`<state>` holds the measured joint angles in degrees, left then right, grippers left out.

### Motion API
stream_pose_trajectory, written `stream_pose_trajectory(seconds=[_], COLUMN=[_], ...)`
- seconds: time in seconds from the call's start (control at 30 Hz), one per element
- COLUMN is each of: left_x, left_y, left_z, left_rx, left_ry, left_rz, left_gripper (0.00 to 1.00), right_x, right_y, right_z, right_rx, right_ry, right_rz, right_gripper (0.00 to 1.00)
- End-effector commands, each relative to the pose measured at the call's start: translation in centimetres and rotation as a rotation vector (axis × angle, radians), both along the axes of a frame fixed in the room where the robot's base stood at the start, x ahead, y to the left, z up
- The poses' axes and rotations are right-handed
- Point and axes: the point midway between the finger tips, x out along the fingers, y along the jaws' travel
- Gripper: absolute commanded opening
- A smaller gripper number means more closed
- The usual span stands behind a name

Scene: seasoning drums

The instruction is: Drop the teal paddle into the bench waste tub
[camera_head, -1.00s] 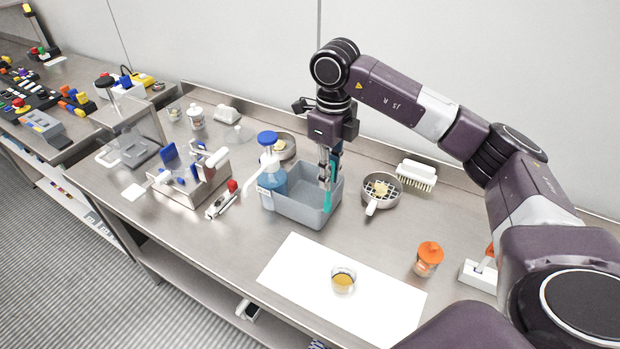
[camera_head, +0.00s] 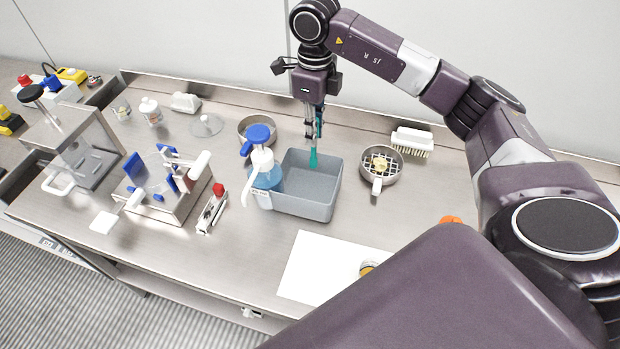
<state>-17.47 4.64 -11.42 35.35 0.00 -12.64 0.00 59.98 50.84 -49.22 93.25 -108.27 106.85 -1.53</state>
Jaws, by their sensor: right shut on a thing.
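The bench waste tub (camera_head: 305,208) is a grey open box in the middle of the steel bench. The teal paddle (camera_head: 313,160) hangs down from my right gripper (camera_head: 314,134), its lower end over the back part of the tub's opening. My right gripper is shut on the paddle and points down. Whether the paddle's tip touches the tub floor I cannot tell. My left gripper is not in view.
A blue-topped pump bottle (camera_head: 264,172) stands against the tub's left side. A strainer pan (camera_head: 381,165) and a white brush (camera_head: 412,141) lie to the right. A metal rack with blue parts (camera_head: 170,190) stands left. A white sheet (camera_head: 318,268) lies in front.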

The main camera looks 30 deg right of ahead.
Motion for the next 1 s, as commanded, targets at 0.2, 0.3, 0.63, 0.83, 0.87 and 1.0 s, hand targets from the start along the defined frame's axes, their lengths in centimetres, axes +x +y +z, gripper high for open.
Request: stream_pose_trajectory(seconds=[0.2,0.3,0.63,0.83,0.87,1.0], left_x=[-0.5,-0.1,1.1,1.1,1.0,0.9], left_y=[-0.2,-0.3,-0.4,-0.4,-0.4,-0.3], left_z=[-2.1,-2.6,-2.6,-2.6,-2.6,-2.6], left_rx=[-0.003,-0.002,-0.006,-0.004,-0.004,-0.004], left_ry=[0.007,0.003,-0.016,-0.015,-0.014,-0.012], left_rz=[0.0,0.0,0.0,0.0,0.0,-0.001], left_gripper=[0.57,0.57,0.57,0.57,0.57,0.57], right_x=[0.0,0.0,0.0,0.0,0.0,0.0], right_y=[0.1,0.0,0.0,0.0,0.0,0.0], right_z=[-3.1,-4.0,-4.4,-4.4,-4.4,-4.4], right_rx=[0.002,0.001,0.001,0.001,0.001,0.001], right_ry=[0.001,-0.001,-0.001,-0.001,-0.001,-0.001], right_rz=[0.0,0.0,0.0,0.0,0.0,0.0], right_gripper=[0.03,0.03,0.03,0.34,0.36,0.36])
